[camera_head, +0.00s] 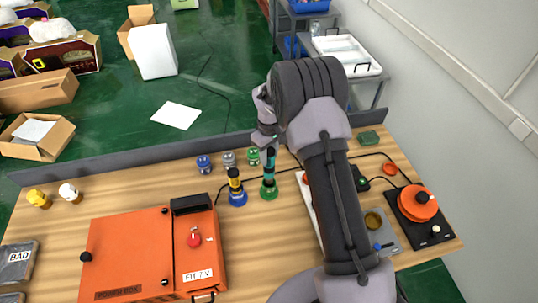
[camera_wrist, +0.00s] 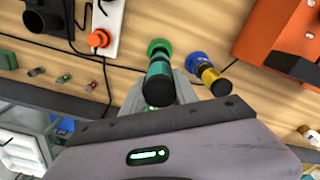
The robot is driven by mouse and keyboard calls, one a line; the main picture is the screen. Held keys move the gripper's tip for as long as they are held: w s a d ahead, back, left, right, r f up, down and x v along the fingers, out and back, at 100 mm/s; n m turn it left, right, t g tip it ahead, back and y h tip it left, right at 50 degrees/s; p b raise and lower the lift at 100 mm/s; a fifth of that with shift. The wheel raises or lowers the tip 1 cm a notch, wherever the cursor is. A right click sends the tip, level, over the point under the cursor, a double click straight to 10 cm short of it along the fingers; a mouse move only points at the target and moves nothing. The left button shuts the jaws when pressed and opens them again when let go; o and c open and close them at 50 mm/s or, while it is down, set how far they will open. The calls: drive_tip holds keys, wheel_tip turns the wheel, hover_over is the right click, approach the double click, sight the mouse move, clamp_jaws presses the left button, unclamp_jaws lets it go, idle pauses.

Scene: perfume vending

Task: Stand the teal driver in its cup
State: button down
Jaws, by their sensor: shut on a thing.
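The teal driver (camera_head: 269,167) with a black end stands upright at the green cup (camera_head: 269,191), its lower end at the cup's mouth or inside it; I cannot tell how deep. My gripper (camera_head: 267,146) is shut on the driver's upper part. In the wrist view the teal driver (camera_wrist: 159,78) lies between the fingers of my gripper (camera_wrist: 172,88), lined up with the green cup (camera_wrist: 159,46) behind it. The fingertips are partly hidden by the driver.
A yellow driver (camera_head: 235,181) stands in a blue cup (camera_head: 238,198) close on the left. Several small coloured pieces (camera_head: 229,160) stand behind. An orange power box (camera_head: 140,250) fills the front left. A white power strip (camera_head: 308,200) and a black-and-orange device (camera_head: 418,205) are right.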

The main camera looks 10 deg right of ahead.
sight(269, 168)
idle(0.4)
drive_tip(key=shift+f+b, duration=3.1)
drive_tip(key=shift+f, duration=0.75)
drive_tip(key=c, duration=0.9)
unclamp_jaws()
drive_tip(key=shift+o, duration=0.2)
